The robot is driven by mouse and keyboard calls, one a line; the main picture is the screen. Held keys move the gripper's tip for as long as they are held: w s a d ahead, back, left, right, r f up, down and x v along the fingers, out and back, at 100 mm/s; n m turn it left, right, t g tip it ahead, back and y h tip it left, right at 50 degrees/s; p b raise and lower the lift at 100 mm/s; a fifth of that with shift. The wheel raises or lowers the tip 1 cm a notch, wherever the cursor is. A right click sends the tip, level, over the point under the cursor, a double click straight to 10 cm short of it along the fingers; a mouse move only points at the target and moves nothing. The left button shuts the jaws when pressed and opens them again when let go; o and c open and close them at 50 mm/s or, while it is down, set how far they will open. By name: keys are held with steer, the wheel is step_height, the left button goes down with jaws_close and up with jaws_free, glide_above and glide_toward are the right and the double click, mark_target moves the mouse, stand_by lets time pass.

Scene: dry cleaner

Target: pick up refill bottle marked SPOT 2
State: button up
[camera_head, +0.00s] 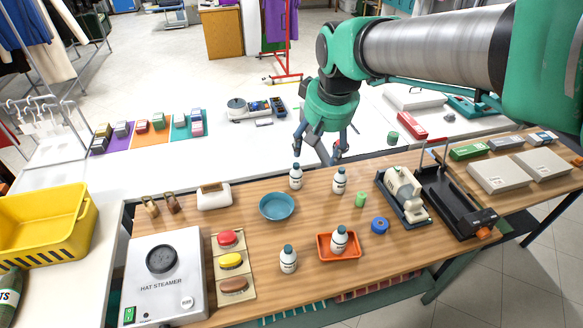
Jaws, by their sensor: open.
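Several white bottles with dark caps stand upright on the wooden counter (310,208). One bottle (296,178) is at the back left, and another bottle (339,183) is at the back right. A third bottle (289,262) is at the front left. One more bottle (339,243) stands in an orange tray (325,254). Their labels are too small to read, so I cannot tell which is marked SPOT 2. My gripper (318,152) is open and empty, with its fingers pointing down, above and behind the two back bottles. I see no contact with either.
A blue bowl (277,207) sits left of the back bottles. A green cylinder (361,200) and a blue roll (380,226) lie to the right, beside a cream machine (403,194). A hat steamer (164,280) and coloured pads (231,261) occupy the left.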

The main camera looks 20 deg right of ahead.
steer(key=w+d+f+g+p, duration=0.1)
steer(key=w+f+p, duration=0.15)
steer(key=w, duration=0.95)
steer(key=g+p, duration=0.3)
steer(key=p, duration=0.4)
glide_above(297, 164)
steer(key=shift+n, duration=0.3)
step_height(297, 164, down, 29)
steer(key=shift+s+a+f, duration=0.1)
steer(key=shift+s+a, duration=0.05)
steer(key=shift+f, duration=0.4)
steer(key=shift+f, duration=0.15)
steer(key=shift+f, duration=4.2)
steer(key=shift+f, duration=0.1)
